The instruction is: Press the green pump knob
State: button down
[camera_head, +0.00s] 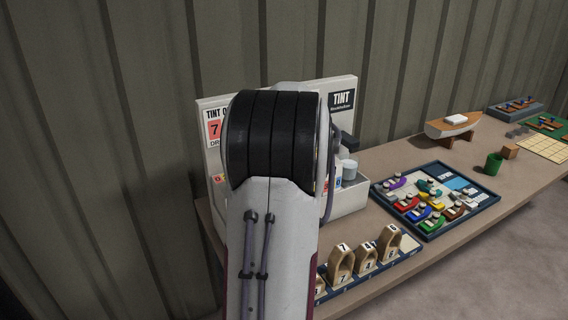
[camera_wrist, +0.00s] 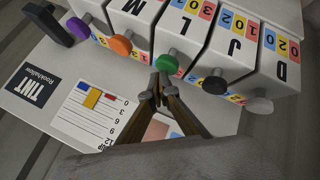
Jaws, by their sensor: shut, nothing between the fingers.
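The green pump knob (camera_wrist: 166,64) sticks out from the front of a white canister in the wrist view. It is in the middle of a row of coloured knobs. My gripper (camera_wrist: 159,78) is shut and empty, with its tips just below the green knob in the picture. The tips look very close to the knob; I cannot tell whether they touch it. In the head view my own arm hides the knobs and most of the tint machine (camera_head: 347,92).
An orange knob (camera_wrist: 121,44) and a purple knob (camera_wrist: 78,28) are on one side, a black knob (camera_wrist: 214,83) and a grey knob (camera_wrist: 260,104) on the other. A tray of small boats (camera_head: 436,236) and numbered wooden blocks (camera_head: 341,264) stand on the bench to the right.

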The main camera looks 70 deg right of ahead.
jog(key=shift+f, duration=0.9)
dwell(1.4)
jog(key=shift+r, duration=1.4)
jog(key=shift+r, duration=2.5)
jog(key=shift+m, duration=0.3)
